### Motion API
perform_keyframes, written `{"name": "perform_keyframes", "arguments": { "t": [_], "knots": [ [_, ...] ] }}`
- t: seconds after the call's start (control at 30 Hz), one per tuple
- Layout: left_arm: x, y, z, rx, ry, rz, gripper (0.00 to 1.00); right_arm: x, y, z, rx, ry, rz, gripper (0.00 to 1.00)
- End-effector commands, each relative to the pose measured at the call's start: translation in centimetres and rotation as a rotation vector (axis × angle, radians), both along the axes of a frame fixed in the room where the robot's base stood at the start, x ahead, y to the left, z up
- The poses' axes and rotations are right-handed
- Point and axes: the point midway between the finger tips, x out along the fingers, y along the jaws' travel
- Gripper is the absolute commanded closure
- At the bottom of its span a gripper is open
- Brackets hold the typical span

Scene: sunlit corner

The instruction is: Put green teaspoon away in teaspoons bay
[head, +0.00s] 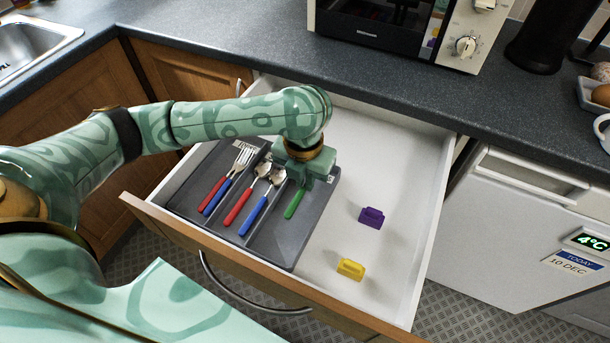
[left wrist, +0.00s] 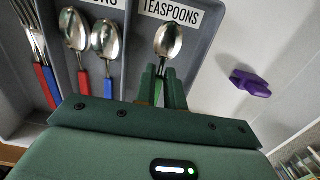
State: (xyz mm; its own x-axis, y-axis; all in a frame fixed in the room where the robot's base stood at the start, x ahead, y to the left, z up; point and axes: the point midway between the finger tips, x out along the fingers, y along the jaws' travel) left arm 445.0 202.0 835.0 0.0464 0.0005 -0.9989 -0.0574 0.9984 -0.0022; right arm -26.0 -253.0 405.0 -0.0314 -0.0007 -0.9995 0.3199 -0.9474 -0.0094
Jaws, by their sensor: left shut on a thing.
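The green teaspoon (head: 293,205) is at the right-hand bay of the grey cutlery tray (head: 282,252). Its metal bowl (left wrist: 168,40) points toward the TEASPOONS label (left wrist: 170,10) in the left wrist view, inside that bay's outline. My left gripper (head: 303,182) is over this bay, shut on the green handle; its fingers also show in the left wrist view (left wrist: 162,88). The gripper hides most of the spoon in the head view. I cannot tell whether the spoon touches the bay floor. My right gripper is not in view.
Forks (head: 243,157) and red- and blue-handled spoons (head: 238,206) lie in the other bays. A purple object (head: 371,217) and a yellow object (head: 351,269) sit on the open drawer's bare floor (head: 400,185), right of the tray. The counter (head: 220,52) edge lies behind.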

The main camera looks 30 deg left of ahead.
Motion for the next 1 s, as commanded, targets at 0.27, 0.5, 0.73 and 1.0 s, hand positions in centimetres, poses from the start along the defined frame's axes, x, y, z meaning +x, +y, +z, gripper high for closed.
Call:
{"name": "perform_keyframes", "arguments": {
  "t": [0.27,0.5,0.73,1.0],
  "knots": [
    [0.0,0.0,-0.7,0.001,0.0,-0.001,1.0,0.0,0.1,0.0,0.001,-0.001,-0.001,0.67],
    [0.0,0.0,-0.7,0.001,0.0,-0.001,0.67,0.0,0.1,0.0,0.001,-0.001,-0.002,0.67],
    [0.0,0.0,-0.4,0.001,-0.002,-0.002,0.67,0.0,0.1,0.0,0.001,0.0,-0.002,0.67],
    [-0.1,0.1,5.9,0.002,-0.01,0.001,0.67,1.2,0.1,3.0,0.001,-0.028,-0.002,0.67]
  ]
}}
